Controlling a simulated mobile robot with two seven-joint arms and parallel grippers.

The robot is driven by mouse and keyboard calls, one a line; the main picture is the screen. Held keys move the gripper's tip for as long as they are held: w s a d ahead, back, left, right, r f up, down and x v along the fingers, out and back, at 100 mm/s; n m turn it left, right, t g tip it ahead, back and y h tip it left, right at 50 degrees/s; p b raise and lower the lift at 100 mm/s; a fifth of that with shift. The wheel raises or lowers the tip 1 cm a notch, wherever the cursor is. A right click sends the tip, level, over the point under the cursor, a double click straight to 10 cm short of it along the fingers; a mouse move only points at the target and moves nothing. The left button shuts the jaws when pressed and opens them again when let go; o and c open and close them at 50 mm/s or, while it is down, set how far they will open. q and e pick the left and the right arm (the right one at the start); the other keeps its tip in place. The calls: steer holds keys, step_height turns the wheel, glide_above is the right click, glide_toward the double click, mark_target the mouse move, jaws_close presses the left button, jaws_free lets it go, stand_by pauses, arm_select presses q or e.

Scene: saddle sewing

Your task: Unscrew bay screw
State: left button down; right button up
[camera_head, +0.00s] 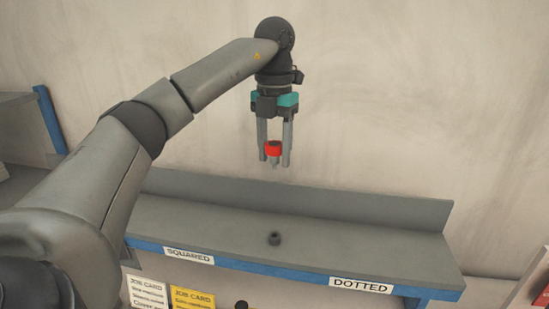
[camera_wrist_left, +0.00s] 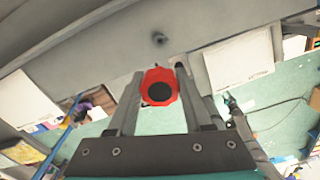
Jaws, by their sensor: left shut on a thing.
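My left gripper (camera_head: 274,150) is shut on a red-headed screw (camera_head: 273,148) with a grey shank pointing down. It holds the screw well above the grey shelf, apart from it. In the left wrist view the screw's red faceted head (camera_wrist_left: 160,87), with a dark round centre, sits between the two fingers (camera_wrist_left: 158,105). A small dark round fitting (camera_head: 274,239) stands on the shelf, below the held screw; it also shows in the left wrist view (camera_wrist_left: 159,39). My right gripper is not in view.
The grey shelf (camera_head: 340,235) has a raised back edge and a blue front edge with labels SQUARED (camera_head: 189,256) and DOTTED (camera_head: 361,285). Job cards (camera_head: 193,298) hang below it. The shelf top around the fitting is clear. A plain wall stands behind.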

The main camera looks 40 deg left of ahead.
mark_target(275, 144)
arm_select(q)
steer(key=shift+r+p, duration=0.4)
steer(key=shift+r, duration=2.15)
steer(key=shift+f, duration=0.1)
